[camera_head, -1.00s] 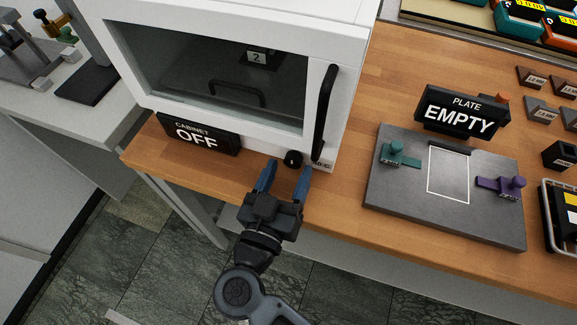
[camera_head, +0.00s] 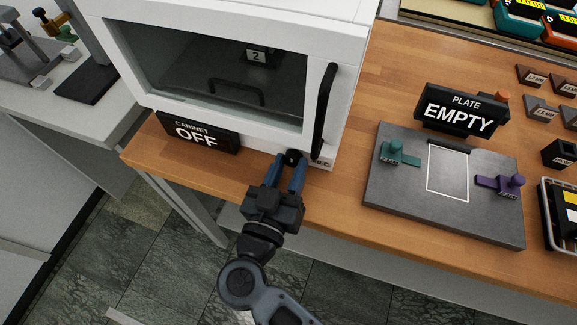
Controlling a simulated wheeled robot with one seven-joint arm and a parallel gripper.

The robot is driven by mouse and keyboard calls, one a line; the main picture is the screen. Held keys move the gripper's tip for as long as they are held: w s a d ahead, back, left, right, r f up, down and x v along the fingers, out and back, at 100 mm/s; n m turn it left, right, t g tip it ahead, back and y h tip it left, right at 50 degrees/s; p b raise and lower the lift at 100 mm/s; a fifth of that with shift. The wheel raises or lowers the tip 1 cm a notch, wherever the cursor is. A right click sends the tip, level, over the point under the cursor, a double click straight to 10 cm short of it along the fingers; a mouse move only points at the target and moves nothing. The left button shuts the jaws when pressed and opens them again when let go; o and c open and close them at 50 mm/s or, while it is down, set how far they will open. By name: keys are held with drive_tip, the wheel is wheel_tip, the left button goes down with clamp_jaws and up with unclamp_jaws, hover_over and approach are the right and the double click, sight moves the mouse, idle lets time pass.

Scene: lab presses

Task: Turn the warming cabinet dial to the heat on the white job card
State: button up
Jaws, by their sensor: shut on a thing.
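The white warming cabinet (camera_head: 345,60) stands at the upper middle, its glass door closed. Its small black dial (camera_head: 292,155) is low on the front, under the black door handle (camera_head: 325,110). My gripper (camera_head: 291,163) has its blue fingers shut on the dial, one on either side. The dial's marking is too small to read and partly hidden. A black sign at the cabinet's lower left reads "CABINET OFF" (camera_head: 199,133). A plate numbered 2 (camera_head: 256,56) shows behind the glass. I cannot make out a white job card.
A grey plate fixture (camera_head: 400,205) with a teal clamp (camera_head: 398,153) and a purple clamp (camera_head: 503,186) lies to the right. Its sign reads "PLATE EMPTY" (camera_head: 459,112). Several small blocks lie at the far right. Wooden bench between cabinet and fixture is clear.

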drive_tip(key=shift+r+m+p, duration=0.1)
drive_tip(key=shift+m+p, duration=0.55)
drive_tip(key=shift+m, duration=0.95)
drive_tip(key=o, duration=1)
drive_tip(key=shift+o, duration=0.2)
drive_tip(key=v, duration=0.8)
drive_tip(key=shift+b, duration=0.35)
drive_tip(key=shift+w, duration=0.1)
